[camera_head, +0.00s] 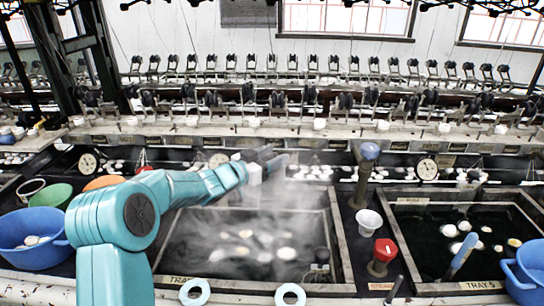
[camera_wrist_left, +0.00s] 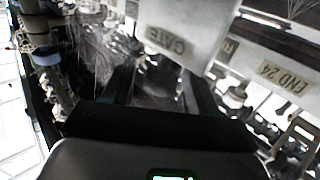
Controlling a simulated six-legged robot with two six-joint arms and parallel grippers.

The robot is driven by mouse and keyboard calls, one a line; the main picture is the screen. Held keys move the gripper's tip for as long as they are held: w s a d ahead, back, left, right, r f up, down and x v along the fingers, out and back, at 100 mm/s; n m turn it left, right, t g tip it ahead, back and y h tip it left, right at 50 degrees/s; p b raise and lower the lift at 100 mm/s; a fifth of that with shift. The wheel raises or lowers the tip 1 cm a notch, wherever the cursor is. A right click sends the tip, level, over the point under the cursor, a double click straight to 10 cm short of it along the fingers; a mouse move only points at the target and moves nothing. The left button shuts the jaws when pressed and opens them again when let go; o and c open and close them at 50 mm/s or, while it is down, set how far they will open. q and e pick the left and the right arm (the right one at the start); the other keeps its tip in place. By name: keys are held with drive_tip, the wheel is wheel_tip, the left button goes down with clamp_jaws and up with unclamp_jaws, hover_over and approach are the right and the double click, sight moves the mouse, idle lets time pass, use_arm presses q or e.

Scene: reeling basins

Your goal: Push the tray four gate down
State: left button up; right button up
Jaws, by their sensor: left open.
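The tray four basin (camera_head: 341,250) is the dark, steaming basin at centre in the head view. Pale cocoons float in it, and my left arm covers its left side and part of its label. My left gripper (camera_head: 272,160) is over the back edge of this basin, with its jaws open. In the left wrist view a pale plate marked GATE (camera_wrist_left: 185,30) is close ahead of the dark jaws, at top centre. Nothing shows between the jaws. I cannot tell whether they touch the plate. In the head view the gate is not clearly seen behind the gripper. My right gripper is out of view.
The tray five basin (camera_head: 412,285) is at the right, with a blue-handled tool leaning in it. A blue tub (camera_head: 35,222) is at the far left. Rows of reeling hardware line the back.

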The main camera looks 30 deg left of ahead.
use_arm(q)
clamp_jaws()
drive_tip(key=b, duration=0.3)
hover_over(272, 194)
drive_tip(key=f, duration=0.5)
drive_tip(key=shift+w+a+f, duration=0.15)
drive_tip(key=shift+w+f, duration=0.05)
drive_tip(key=shift+f, duration=0.2)
drive_tip(key=shift+r, duration=0.1)
unclamp_jaws()
drive_tip(key=shift+r, duration=0.1)
